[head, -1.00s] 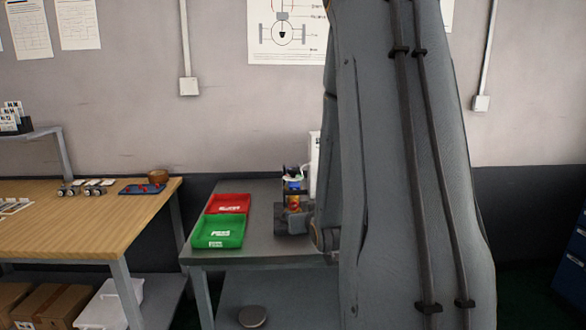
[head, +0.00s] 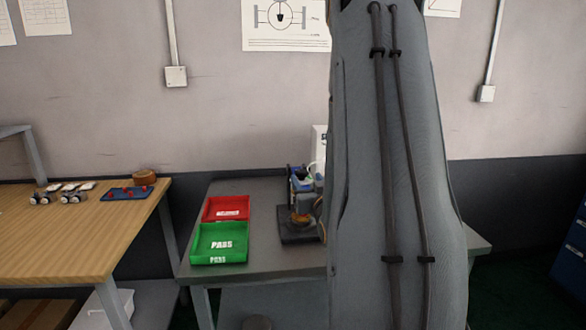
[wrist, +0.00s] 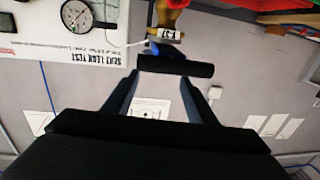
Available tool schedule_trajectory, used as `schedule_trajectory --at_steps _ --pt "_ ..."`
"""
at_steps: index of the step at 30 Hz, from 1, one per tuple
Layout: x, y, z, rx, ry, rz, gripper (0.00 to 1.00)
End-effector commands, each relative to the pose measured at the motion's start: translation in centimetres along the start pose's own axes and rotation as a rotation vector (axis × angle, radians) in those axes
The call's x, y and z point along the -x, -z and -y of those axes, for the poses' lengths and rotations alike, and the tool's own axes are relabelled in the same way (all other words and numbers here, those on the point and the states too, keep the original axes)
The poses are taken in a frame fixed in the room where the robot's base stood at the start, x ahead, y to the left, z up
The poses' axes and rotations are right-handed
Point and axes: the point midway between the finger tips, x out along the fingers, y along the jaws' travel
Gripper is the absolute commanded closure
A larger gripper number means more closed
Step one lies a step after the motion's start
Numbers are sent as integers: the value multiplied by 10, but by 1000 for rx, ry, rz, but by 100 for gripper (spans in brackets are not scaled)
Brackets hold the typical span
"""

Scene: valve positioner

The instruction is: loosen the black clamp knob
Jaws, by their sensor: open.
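The valve unit (head: 300,215) stands on the grey table, with a dark base, an orange-brass body and black and blue parts above. My arm covers its right side in the head view. The wrist view is upside down and shows the brass body (wrist: 172,18), a small numbered tag and a blue part. A black bar-like part (wrist: 175,67) lies across the view at my fingertips; I cannot tell whether it is the clamp knob or whether I touch it. My gripper (wrist: 163,77) is open, its fingers apart. My arm hides it in the head view.
A green PASS tray (head: 219,256) and a red tray (head: 227,202) sit left of the valve unit on the grey table (head: 260,262). A white leak-test box with a gauge (wrist: 70,35) stands behind the unit. A wooden bench (head: 80,235) is at the left.

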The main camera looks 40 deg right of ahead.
Motion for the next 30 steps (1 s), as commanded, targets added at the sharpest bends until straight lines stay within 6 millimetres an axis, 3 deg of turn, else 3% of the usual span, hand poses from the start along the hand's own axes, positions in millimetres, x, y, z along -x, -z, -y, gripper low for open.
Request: schedule_trajectory --at_steps 15,28,30 --pt "-66 1 -2 0 -3 0 48" --pt "-77 0 0 0 -1 1 48" --pt "-77 0 0 0 -1 0 60"
